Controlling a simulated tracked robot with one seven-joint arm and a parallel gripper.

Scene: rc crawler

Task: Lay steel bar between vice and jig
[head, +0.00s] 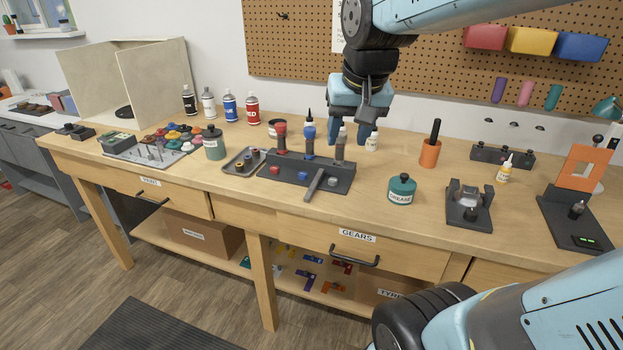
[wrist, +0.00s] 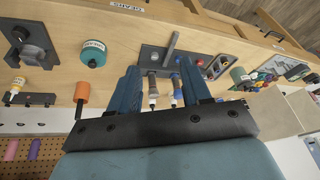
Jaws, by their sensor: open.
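A grey steel bar (head: 314,184) lies at a slant over the front edge of a dark tool rack (head: 283,176), its near end sticking out past the edge. The wrist view shows the bar (wrist: 170,47) beyond my fingers. My gripper (head: 360,114) is open and empty, pointing down above the bench behind the rack's right end; its fingers (wrist: 158,70) stand wide apart in the wrist view. A dark cradle (head: 468,215) holding a grey part stands right of the grease pot. I cannot tell for sure which fixtures are the vice and the jig.
Upright drivers and bottles stand along the rack, close to my gripper. A green grease pot (head: 401,190), an orange cup (head: 430,153) and an orange-framed station (head: 583,170) stand to the right. Bare bench lies between the rack and the grease pot.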

